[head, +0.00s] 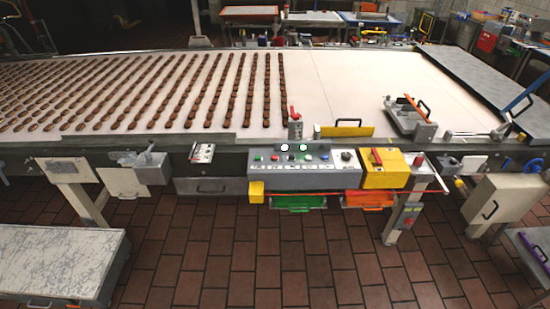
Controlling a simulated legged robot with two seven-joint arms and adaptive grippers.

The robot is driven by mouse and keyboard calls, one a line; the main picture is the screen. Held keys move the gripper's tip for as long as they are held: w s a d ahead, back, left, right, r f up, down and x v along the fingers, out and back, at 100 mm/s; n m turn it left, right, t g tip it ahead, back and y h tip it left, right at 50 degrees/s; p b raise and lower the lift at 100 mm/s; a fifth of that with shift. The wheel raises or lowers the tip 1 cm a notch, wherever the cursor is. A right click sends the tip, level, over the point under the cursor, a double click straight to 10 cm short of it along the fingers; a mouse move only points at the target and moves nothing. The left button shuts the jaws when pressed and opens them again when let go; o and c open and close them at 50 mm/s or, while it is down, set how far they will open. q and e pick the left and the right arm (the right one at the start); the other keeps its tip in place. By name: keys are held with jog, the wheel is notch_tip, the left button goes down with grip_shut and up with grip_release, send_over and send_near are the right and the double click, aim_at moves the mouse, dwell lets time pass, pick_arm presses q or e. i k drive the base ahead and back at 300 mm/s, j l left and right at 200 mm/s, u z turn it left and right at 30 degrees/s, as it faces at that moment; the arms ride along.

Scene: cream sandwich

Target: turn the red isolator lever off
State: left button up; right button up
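A yellow box (397,178) sits at the right end of the grey control panel on the conveyor's front edge. A short red lever (377,156) stands on its face and looks roughly upright; this seems to be the isolator lever, but its marking is too small to read. Another small red-topped part (295,110) stands on the conveyor's edge above the panel. Neither of my grippers shows in the head view, and nothing touches the red lever.
The control panel (262,170) carries several coloured buttons and lamps. Green (300,203) and orange (368,200) trays hang below. Rows of brown biscuits lie on the pale belt (350,85). A grey table (60,255) stands front left. The tiled floor (270,265) before the panel is clear.

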aim_at(374, 152)
jog(key=z, duration=0.2)
jog(key=i+j+z, duration=0.3)
jog(key=j+z, duration=0.3)
jog(key=i+j+z, duration=0.25)
jog(key=k+j, duration=0.05)
jog(key=k, duration=0.05)
